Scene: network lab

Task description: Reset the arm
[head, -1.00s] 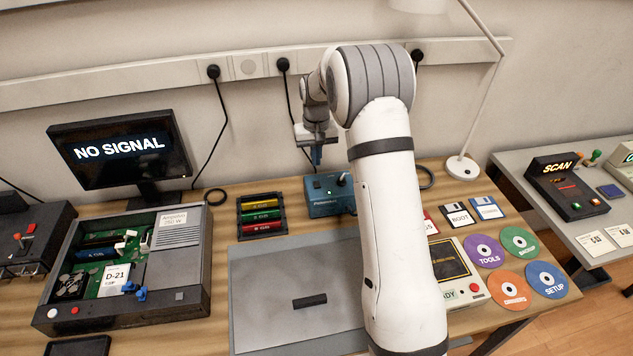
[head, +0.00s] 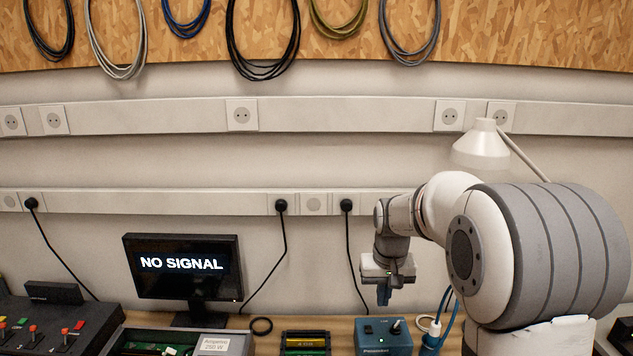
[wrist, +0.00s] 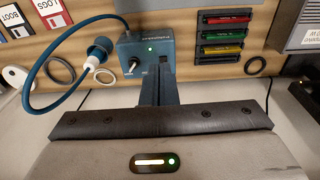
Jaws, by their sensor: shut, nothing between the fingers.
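My gripper (head: 384,294) hangs at the end of my arm, fingers pointing down, in front of the wall and above the back of the bench. Its fingers are shut with nothing between them. The blue box (head: 383,337) also shows below my gripper in the head view. My gripper appears apart from it.
A NO SIGNAL monitor (head: 183,265) stands left of my gripper. A rack of coloured modules (head: 305,342) sits left of the blue box. A blue cable (wrist: 62,58) with a plug lies beside the box. A white lamp (head: 482,147) stands behind my arm.

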